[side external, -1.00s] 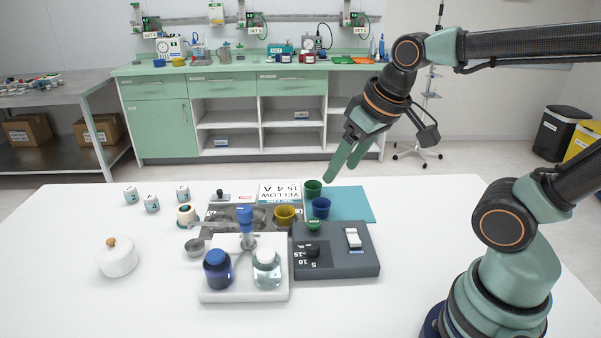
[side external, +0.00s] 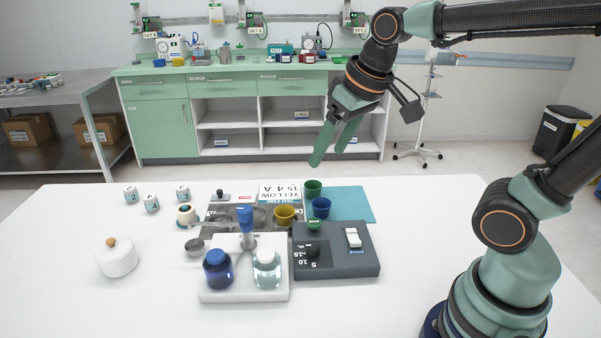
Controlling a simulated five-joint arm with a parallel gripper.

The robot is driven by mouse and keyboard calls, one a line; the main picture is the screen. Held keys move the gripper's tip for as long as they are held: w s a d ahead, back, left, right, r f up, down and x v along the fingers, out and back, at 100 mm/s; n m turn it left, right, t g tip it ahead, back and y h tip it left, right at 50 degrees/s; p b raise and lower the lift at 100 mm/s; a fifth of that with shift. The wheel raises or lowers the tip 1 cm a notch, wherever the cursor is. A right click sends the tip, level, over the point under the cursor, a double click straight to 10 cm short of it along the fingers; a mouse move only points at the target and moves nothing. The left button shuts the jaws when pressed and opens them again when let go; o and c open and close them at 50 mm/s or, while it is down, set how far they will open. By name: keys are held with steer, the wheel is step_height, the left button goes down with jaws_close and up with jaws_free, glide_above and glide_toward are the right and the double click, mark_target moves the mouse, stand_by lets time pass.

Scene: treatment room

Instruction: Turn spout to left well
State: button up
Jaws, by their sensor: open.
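A white base (side external: 243,293) stands near the front middle of the table. On it a spout with a blue top (side external: 245,215) rises on a grey post between two vessels. A dark blue vessel (side external: 217,268) is on the left and a clear one (side external: 267,268) is on the right. Which way the spout points is hard to tell. No part marked as the left well can be made out. My gripper (side external: 328,158) is open and empty, in the air above the back of the table, up and to the right of the spout, apart from everything.
A dark grey box with a dial and a white switch (side external: 353,238) sits right of the base. A white lidded pot (side external: 117,259) is at left. The front of the table is clear.

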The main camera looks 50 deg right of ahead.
steer(key=w+a+g, duration=0.3)
steer(key=w+a, duration=0.1)
steer(key=w, duration=0.6)
steer(key=g, duration=0.2)
glide_toward(244, 209)
steer(key=shift+m, duration=0.4)
step_height(244, 209, down, 9)
steer(key=shift+s+f, duration=0.1)
jaws_close()
stand_by(0.8)
